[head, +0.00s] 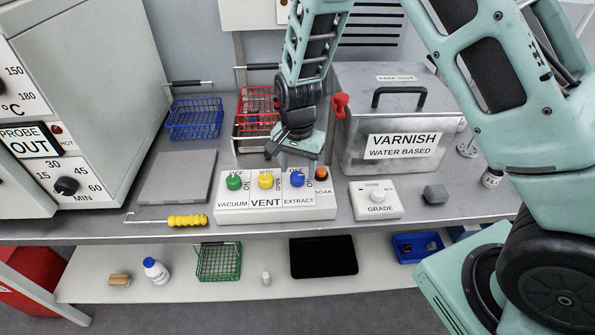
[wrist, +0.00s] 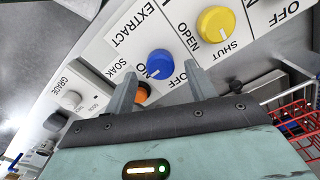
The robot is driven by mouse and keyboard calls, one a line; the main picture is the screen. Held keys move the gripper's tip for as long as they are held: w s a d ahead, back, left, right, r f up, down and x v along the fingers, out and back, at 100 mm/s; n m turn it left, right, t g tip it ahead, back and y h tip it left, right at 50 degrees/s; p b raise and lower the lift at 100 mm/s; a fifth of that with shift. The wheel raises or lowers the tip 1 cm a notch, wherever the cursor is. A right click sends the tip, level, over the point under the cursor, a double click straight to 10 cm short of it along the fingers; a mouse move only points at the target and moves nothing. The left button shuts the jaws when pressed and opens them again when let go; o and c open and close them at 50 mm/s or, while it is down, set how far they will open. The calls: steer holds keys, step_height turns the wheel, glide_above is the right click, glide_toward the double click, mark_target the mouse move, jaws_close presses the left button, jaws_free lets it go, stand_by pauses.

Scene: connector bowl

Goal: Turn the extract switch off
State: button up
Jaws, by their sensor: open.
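The switch box (head: 262,214) on the bench carries a row of knobs marked VACUUM, VENT, EXTRACT and SOAK. The blue EXTRACT knob (head: 298,179) also shows in the wrist view (wrist: 158,63), with a pale pointer mark on the side towards its ON and OFF labels. The ON label is partly hidden by a finger. My gripper (head: 301,165) is open just above the box at the blue knob. In the wrist view my fingertips (wrist: 160,80) stand either side of the blue knob's near edge, apart, with nothing held. I cannot tell whether either finger touches it.
The yellow VENT knob (head: 265,181) and orange SOAK button (head: 321,174) sit close either side. The green VACUUM knob (head: 234,182) is farther left. A GRADE box (head: 376,211) stands to the right. A VARNISH metal case (head: 356,156) stands behind.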

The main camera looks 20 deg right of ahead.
steer(key=shift+f, duration=1.25)
steer(key=c, duration=1)
steer(key=shift+o, duration=0.2)
